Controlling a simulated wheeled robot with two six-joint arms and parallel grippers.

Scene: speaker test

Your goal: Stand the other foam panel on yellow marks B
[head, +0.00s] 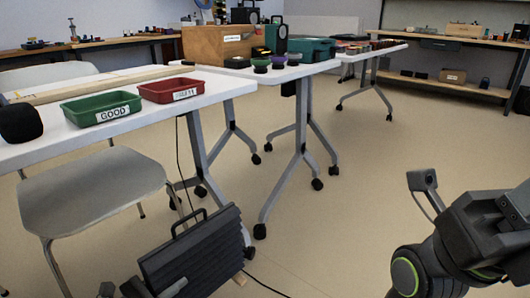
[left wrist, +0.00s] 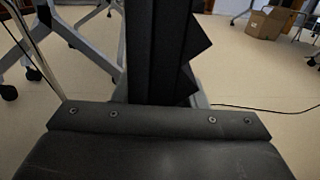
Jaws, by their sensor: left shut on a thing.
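A dark grey foam panel (head: 200,257) with a ridged, wedge-shaped face and a black top handle (head: 188,222) is at the lower middle of the head view, tilted. My left gripper (head: 132,288) is shut on its left edge. In the left wrist view the panel's ridged edge (left wrist: 160,50) rises just ahead of the gripper body. My right arm is at the lower right of the head view, with its fingers not distinguishable. No yellow marks show clearly. The panel's lower end is partly out of frame.
A white table (head: 75,140) with a green tray (head: 100,108) and a red tray (head: 171,90) stands behind the panel. A grey chair (head: 90,195) is at left. Wheeled table legs and a black cable (head: 265,287) are close by. The floor to the right is open.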

